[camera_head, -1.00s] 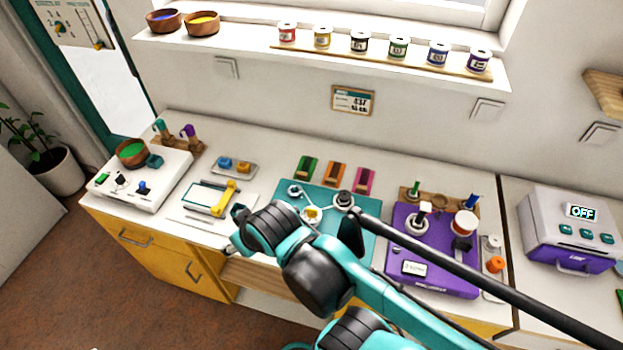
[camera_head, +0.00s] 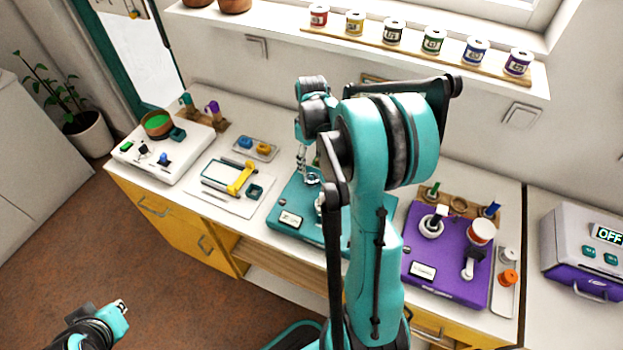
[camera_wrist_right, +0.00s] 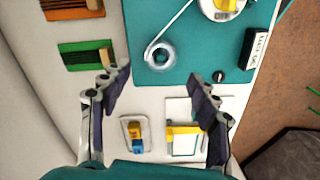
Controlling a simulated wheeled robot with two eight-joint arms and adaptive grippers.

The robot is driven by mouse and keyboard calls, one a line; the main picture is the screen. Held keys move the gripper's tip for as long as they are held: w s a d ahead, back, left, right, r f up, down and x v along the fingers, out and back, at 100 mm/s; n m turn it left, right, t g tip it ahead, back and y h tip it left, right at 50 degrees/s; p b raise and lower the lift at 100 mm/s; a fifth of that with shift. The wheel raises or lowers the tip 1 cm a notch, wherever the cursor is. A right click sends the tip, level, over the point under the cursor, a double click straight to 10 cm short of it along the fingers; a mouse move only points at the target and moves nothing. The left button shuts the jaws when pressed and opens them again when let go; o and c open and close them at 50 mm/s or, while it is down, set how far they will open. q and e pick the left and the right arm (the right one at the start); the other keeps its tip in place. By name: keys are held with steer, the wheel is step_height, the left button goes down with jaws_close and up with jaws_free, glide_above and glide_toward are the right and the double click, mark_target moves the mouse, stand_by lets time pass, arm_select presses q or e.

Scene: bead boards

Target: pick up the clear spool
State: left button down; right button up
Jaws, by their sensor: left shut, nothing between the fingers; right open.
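A small pale grey ring, which looks like the clear spool (camera_wrist_right: 162,54), lies on the teal board (camera_wrist_right: 186,30) in the right wrist view, with a pale curved strip beside it. In the head view the spool (camera_head: 312,179) shows partly, close to my right gripper (camera_head: 302,160). My right gripper (camera_wrist_right: 158,80) is open and empty, pointing down. The spool appears just beyond its fingertips, roughly between their lines, and apart from both. My left gripper (camera_head: 121,307) is shut and empty, low at the left, away from the counter.
My right arm hides much of the teal board in the head view. A tray with blue and yellow pieces (camera_head: 255,148) and a white board with a yellow bar (camera_head: 222,188) are left of it. A purple board (camera_head: 448,262) is at right. Several labelled spools (camera_head: 433,41) line the shelf.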

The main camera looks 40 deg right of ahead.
mark_target(312, 176)
step_height(312, 176, down, 7)
steer(key=b, duration=0.2)
steer(key=shift+s+r+b, duration=0.15)
steer(key=shift+b, duration=0.25)
steer(key=shift+f, duration=0.35)
steer(key=shift+r, duration=0.1)
steer(key=shift+c, duration=1.2)
steer(key=c, duration=0.6)
